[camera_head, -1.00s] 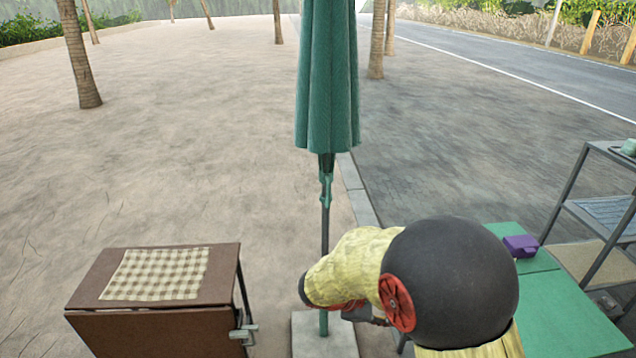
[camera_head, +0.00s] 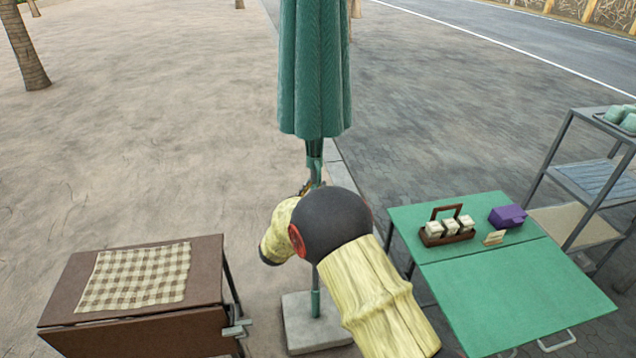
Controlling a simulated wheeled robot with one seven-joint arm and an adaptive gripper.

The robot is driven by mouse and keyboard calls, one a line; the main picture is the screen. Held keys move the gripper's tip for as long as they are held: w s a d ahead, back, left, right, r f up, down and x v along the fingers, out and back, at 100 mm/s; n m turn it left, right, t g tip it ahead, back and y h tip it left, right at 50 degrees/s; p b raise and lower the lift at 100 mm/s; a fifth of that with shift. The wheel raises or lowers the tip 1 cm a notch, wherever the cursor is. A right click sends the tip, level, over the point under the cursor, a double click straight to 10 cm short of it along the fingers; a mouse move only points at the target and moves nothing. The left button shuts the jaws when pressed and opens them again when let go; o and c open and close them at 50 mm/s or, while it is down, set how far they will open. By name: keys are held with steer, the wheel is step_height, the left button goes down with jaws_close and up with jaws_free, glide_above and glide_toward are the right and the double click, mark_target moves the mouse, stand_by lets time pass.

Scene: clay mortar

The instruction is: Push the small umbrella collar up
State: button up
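The closed green umbrella (camera_head: 314,75) hangs upright on its pole. Its small teal collar (camera_head: 314,164) sits on the pole just below the canopy's lower edge. My arm, yellow with a dark round joint, reaches up in front of the pole and covers the stretch below the collar. Only a small orange-brown bit of my gripper (camera_head: 307,187) shows, at the pole just under the collar. Its fingers are mostly hidden, so I cannot tell whether they are open or touch the collar.
The pole stands in a pale square base (camera_head: 318,335). A brown table (camera_head: 205,265) with a checked cloth (camera_head: 135,277) is at left. A green table (camera_head: 510,300) with a small caddy (camera_head: 447,230) and purple box (camera_head: 507,215) is at right, beside a metal shelf (camera_head: 585,180).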

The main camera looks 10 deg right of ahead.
mark_target(318, 183)
steer(key=shift+x, duration=2.15)
jaws_close()
